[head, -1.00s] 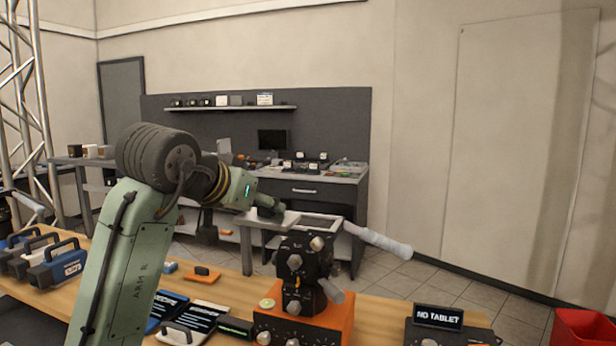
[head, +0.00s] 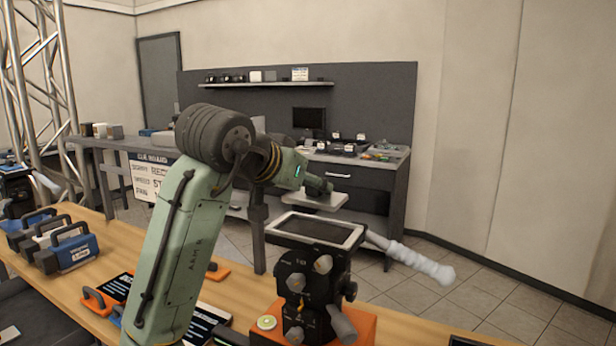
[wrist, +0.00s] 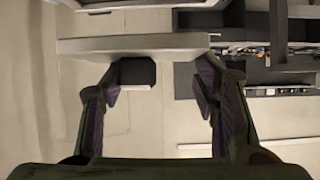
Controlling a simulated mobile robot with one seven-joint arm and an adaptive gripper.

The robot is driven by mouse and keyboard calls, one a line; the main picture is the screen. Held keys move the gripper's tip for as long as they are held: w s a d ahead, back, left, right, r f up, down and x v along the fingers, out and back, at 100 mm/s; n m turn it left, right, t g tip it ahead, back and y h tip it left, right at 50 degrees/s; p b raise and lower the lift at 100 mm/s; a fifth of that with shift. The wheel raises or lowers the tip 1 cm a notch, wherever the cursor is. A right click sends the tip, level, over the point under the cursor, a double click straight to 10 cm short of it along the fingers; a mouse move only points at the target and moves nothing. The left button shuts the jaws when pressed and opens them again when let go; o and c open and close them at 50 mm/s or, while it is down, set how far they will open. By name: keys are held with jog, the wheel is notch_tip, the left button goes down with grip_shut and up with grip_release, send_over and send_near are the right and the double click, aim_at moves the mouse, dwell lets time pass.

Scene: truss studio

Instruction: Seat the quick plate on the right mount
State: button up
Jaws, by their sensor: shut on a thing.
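The quick plate (head: 312,201) is a flat, light grey plate. My gripper (head: 320,187) is shut on it and holds it roughly level, just beyond the right mount in the head view. In the wrist view the plate (wrist: 130,44) spans the space ahead of the fingers (wrist: 158,95); the exact contact is hard to see. The right mount (head: 306,268) is a black head with several knobs, a pale-rimmed, dark flat top and an orange base. The plate appears apart from that top; the height gap cannot be told.
A pale-gripped handle (head: 415,262) sticks out right of the mount. Blue and white handled cases (head: 68,252) and dark cards (head: 205,325) lie on the wooden table (head: 120,240). Another dark device stands at the left edge. A grey desk (head: 350,175) is behind.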

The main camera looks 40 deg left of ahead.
aim_at(304, 231)
jog(key=shift+f, duration=1.45)
jog(key=shift+w+f+b, duration=0.1)
jog(key=shift+f+b, duration=0.5)
jog(key=shift+f, duration=0.25)
jog(key=shift+s+d, duration=0.1)
jog(key=shift+s, duration=0.15)
jog(key=shift+f+b, duration=0.4)
jog(key=shift+f, duration=0.2)
jog(key=o, duration=1.4)
jog(key=v, duration=1.2)
jog(key=shift+r, duration=0.1)
